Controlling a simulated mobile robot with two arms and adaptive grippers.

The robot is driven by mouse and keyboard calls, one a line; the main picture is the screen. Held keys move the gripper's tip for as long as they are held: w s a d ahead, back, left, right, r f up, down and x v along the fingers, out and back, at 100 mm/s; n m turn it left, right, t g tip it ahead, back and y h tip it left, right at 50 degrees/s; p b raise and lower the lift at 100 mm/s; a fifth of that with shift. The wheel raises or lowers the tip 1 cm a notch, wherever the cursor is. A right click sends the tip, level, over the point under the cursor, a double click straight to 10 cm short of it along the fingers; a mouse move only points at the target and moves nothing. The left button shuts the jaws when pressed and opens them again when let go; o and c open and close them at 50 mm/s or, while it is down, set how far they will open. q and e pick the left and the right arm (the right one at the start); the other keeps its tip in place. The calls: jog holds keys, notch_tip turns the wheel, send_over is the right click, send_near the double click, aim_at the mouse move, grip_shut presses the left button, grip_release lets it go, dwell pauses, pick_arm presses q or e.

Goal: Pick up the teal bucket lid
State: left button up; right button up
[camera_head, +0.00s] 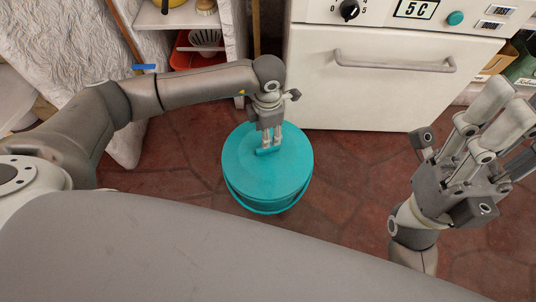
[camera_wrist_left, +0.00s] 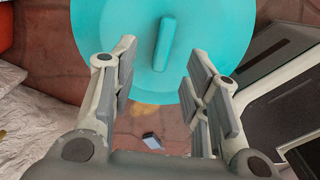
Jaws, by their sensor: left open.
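The teal bucket lid (camera_head: 285,180) lies on top of the teal bucket (camera_head: 262,208), which stands on the floor in the middle of the head view. A bar-shaped handle (camera_head: 267,151) sticks up from the lid. My left gripper (camera_head: 271,146) is over the lid at its handle. In the left wrist view the gripper (camera_wrist_left: 163,80) is open, and the lid (camera_wrist_left: 208,30) lies ahead with its handle (camera_wrist_left: 165,43) between the fingers' lines, not gripped. My right gripper (camera_head: 500,125) is at the right, raised, its fingers spread and empty.
A white oven (camera_head: 385,85) with a bar handle (camera_head: 395,62) stands behind the bucket. A shelf with a red bin (camera_head: 190,57) is at the back left, by a rough white wall (camera_head: 60,45). Red stone floor (camera_head: 345,190) is clear around the bucket.

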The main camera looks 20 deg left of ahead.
aim_at(267, 152)
pick_arm(q)
notch_tip(267, 152, down, 3)
jog(key=shift+r+b, duration=0.1)
jog(key=shift+b, duration=0.2)
jog(key=f, duration=0.1)
jog(key=f+b, duration=0.2)
jog(key=f, duration=0.1)
jog(key=shift+s+f, duration=0.1)
jog(key=shift+s, duration=0.2)
jog(key=shift+f+b, duration=0.3)
jog(key=shift+f, duration=0.15)
jog(key=shift+r, duration=0.1)
grip_shut()
